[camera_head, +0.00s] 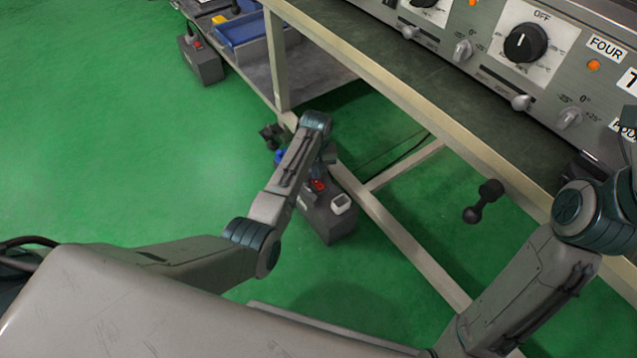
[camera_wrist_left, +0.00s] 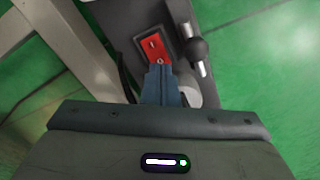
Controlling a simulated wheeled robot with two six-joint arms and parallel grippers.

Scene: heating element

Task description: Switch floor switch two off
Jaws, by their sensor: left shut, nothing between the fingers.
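A dark grey floor switch box (camera_head: 330,222) stands on the green floor by the table leg, with a red switch (camera_head: 318,185) and a white part on top. Its number cannot be read. In the left wrist view the red rocker (camera_wrist_left: 152,47) sits in a dark frame, beside a black-knobbed lever. My left gripper (camera_wrist_left: 160,70) is shut and empty, its tips at the lower edge of the rocker; contact cannot be told. In the head view my left forearm partly hides the box. A second floor switch box (camera_head: 202,62) stands farther back. My right gripper is out of view.
A workbench (camera_head: 450,130) with a control panel (camera_head: 560,45) of dials runs along the right. A low shelf with a blue bin (camera_head: 243,30) is at the back. A dark knobbed object (camera_head: 483,202) shows near the bench frame. Green floor at the left is clear.

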